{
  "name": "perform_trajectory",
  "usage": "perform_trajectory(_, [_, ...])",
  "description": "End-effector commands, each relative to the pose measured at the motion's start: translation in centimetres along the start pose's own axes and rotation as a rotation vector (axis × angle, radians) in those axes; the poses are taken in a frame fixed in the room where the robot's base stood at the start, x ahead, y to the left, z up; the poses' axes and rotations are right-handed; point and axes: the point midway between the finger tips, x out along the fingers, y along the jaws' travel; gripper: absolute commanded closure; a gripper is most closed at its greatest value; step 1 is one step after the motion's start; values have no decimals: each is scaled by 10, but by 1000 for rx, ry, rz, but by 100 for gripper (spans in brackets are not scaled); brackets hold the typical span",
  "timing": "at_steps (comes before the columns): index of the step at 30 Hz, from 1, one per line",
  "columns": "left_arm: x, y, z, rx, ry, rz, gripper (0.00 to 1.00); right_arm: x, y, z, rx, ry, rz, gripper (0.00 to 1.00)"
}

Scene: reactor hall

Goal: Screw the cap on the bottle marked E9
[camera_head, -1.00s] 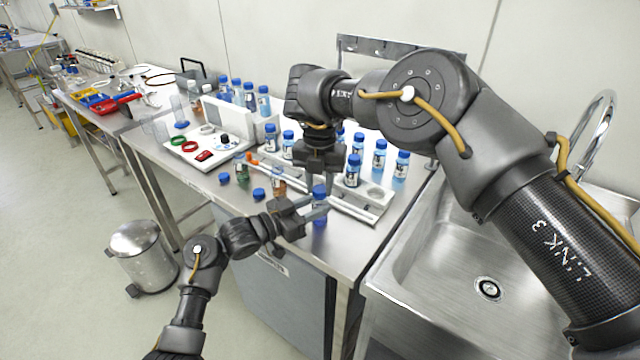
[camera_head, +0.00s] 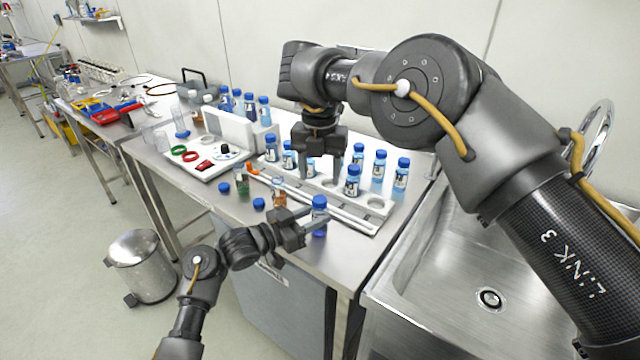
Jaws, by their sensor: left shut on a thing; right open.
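My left gripper (camera_head: 312,224) is shut on a small bottle of blue liquid (camera_head: 320,223) at the bench's front edge. The bottle looks upright. A blue cap (camera_head: 319,201) sits on its top; I cannot tell how tight it is. Any E9 marking is too small to read. My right gripper (camera_head: 323,172) is open, fingers pointing down, above and behind the held bottle and apart from its cap. Two loose blue caps (camera_head: 224,188) and (camera_head: 259,204) lie on the bench at the left. Uncapped bottles with green (camera_head: 241,182) and orange-brown (camera_head: 279,194) contents stand near them.
A white rack (camera_head: 375,203) behind my grippers holds several blue-capped bottles. A white tray (camera_head: 190,168) with coloured rings stands at the left. A steel sink (camera_head: 440,290) is at the right. A pedal bin (camera_head: 142,262) stands on the floor.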

Motion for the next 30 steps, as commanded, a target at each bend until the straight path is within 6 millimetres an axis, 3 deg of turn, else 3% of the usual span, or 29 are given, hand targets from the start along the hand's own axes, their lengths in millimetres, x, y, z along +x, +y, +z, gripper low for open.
perform_trajectory(11, [0,0,0,0,0,0,100,-9,0,0,1,0,1,44])
perform_trajectory(12, [0,0,0,0,0,0,64,-9,0,0,1,0,1,44])
perform_trajectory(18, [0,0,0,0,0,0,40,-9,0,0,1,0,1,44])
perform_trajectory(26, [-1,0,0,0,0,0,40,-9,0,0,1,-1,1,44])
perform_trajectory(30, [-12,-1,1,2,-1,-1,40,-7,0,0,0,0,1,44])
